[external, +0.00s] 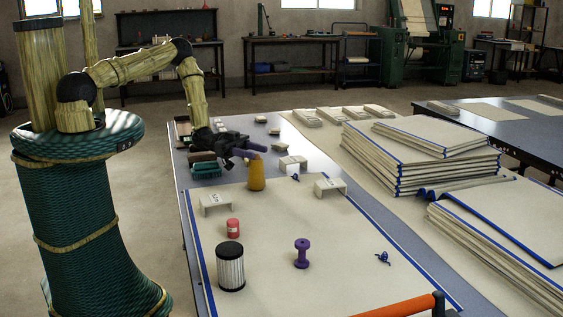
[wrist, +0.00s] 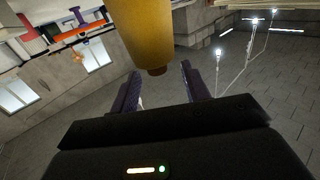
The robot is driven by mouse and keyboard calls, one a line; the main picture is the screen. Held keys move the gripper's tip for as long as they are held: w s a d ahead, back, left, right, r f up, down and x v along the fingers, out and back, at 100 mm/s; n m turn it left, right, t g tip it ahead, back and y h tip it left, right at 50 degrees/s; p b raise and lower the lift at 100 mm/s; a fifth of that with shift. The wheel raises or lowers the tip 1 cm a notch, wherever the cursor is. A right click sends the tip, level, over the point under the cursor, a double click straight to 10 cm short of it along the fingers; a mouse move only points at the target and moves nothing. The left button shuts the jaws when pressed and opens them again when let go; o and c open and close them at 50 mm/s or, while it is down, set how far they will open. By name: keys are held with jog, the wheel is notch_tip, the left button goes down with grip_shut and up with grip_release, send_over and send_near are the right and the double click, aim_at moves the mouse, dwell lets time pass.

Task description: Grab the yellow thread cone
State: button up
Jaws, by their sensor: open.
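My gripper (external: 258,151) is at the height of the cone's top, coming from the left and behind. Its dark purple fingers are apart in the wrist view (wrist: 160,70), with nothing held. Contact between fingers and cone cannot be told.
White stands (external: 216,200) and (external: 330,185) flank the cone. A red spool (external: 233,228), a dark-capped ribbed cylinder (external: 230,268) and a purple spool (external: 301,254) stand nearer. Stacks of blue-edged cloths (external: 420,160) fill the right.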

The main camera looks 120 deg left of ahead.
aim_at(260, 160)
jog(key=shift+f, duration=0.75)
jog(key=shift+w+d+r, duration=0.15)
jog(key=shift+w, duration=1.4)
jog(key=shift+s, duration=0.1)
grip_shut()
